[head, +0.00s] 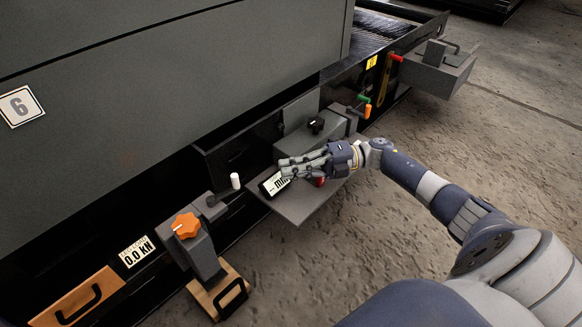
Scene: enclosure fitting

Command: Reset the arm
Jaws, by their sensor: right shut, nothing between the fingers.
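My right arm (430,185) comes in from the right and reaches to a small grey shelf on the machine's side. My right gripper (284,168) is shut and empty, its fingers pointing left just above or at a display with a lit white screen (275,184). I cannot tell whether the fingers touch the display. A red knob (320,182) shows partly beneath the gripper. My left gripper is not in view.
The grey shelf (297,213) juts from the dark enclosure (150,90). An orange knob (186,225) and a white-tipped lever (235,181) stand to the left. Green, orange and red handles (395,58) lie along the far right side. Bare floor (350,260) is open in front.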

